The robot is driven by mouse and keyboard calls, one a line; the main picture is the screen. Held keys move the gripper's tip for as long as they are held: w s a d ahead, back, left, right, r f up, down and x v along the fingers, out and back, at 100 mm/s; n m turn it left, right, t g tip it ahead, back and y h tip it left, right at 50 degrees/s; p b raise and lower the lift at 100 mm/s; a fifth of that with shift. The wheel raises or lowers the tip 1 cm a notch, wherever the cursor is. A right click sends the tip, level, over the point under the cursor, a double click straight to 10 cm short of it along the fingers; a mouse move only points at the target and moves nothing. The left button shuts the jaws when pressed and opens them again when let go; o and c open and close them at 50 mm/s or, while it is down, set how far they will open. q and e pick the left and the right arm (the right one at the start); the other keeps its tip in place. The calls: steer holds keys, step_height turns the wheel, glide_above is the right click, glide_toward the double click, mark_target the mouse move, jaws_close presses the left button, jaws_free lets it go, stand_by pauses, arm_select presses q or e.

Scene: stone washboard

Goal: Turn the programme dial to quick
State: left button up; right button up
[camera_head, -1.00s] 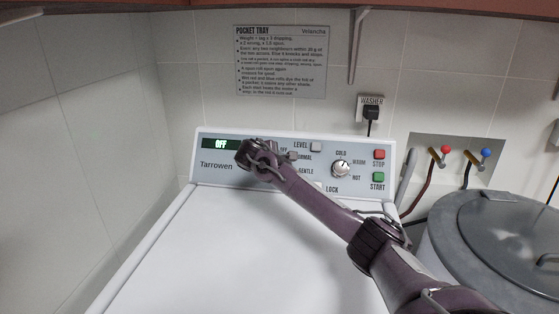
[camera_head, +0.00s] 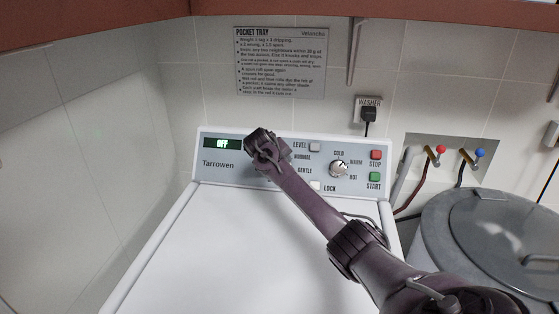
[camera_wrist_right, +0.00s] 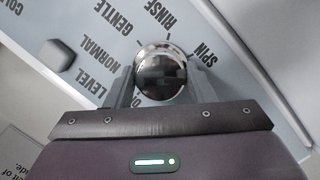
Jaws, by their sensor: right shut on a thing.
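The programme dial is a shiny chrome knob (camera_wrist_right: 161,72) between the fingers of my right gripper (camera_wrist_right: 160,84) in the right wrist view. The gripper is shut on it, one finger on each side. RINSE and SPIN are printed close by it on the panel; I cannot read the word quick, and no pointer mark on the knob is clear. In the head view my right gripper (camera_head: 264,148) covers the dial at the panel's left part. The panel's display (camera_head: 222,144) reads OFF. My left gripper is not in view.
The white washer (camera_head: 215,235) has a clear flat top. Right of the gripper are a level switch (camera_head: 314,147), a temperature knob (camera_head: 338,168), a red stop button (camera_head: 376,154) and a green start button (camera_head: 375,177). A grey lidded bin (camera_head: 480,225) stands at the right.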

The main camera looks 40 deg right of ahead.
steer(key=shift+m+y+p, duration=0.3)
steer(key=shift+m+p, duration=0.35)
steer(key=shift+m, duration=0.75)
steer(key=o, duration=1)
steer(key=shift+r, duration=0.1)
steer(key=b+v, duration=0.1)
steer(key=v, duration=0.6)
steer(key=shift+s+a+r, duration=0.15)
steer(key=shift+s+a, duration=0.05)
steer(key=shift+s, duration=0.1)
